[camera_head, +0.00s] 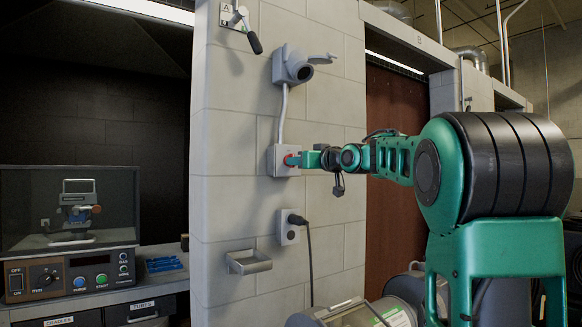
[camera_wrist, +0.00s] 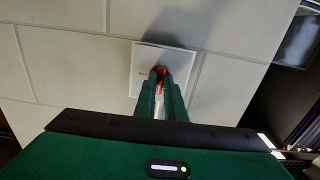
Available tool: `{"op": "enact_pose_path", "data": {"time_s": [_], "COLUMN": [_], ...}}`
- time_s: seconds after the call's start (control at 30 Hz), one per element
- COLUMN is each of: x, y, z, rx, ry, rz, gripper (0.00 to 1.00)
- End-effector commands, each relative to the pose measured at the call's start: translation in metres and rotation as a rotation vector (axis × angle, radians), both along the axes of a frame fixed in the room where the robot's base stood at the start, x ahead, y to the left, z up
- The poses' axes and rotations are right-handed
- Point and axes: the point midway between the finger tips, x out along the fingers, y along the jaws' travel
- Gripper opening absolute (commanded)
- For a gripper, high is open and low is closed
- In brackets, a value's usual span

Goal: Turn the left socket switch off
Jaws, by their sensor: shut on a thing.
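A grey switch box (camera_head: 278,170) is mounted on the pale block wall, with a conduit running up to a round socket with an open lid (camera_head: 296,66). My gripper (camera_head: 296,160) reaches the front of the box from the right. In the wrist view, the switch box (camera_wrist: 181,60) is straight ahead, and my gripper's fingers (camera_wrist: 161,88) are closed on its red knob (camera_wrist: 161,70). The fingers hide most of the knob, so I cannot tell its exact angle.
Below the box is a lower outlet (camera_head: 288,228) with a black plug and hanging cable. A metal bracket (camera_head: 248,262) juts out lower left. A lever switch (camera_head: 240,20) is above. A bench with a glass-fronted machine (camera_head: 70,215) stands at left.

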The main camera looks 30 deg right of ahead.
Motion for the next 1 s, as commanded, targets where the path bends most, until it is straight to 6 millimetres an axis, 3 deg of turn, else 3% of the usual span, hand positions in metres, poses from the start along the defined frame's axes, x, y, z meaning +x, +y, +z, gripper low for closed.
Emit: {"op": "enact_pose_path", "data": {"time_s": [0.03,0.1,0.47,1.0], "x": [-0.001,-0.001,-0.004,-0.090], "y": [-0.001,-0.001,0.000,-0.003], "z": [0.006,0.006,0.002,0.002], "rx": [-0.006,-0.005,-0.001,-0.003], "ry": [-0.012,-0.011,-0.004,-0.005], "rz": [-0.003,-0.003,-0.001,-0.003], "gripper": [0.14,0.28,0.28,0.28]}}
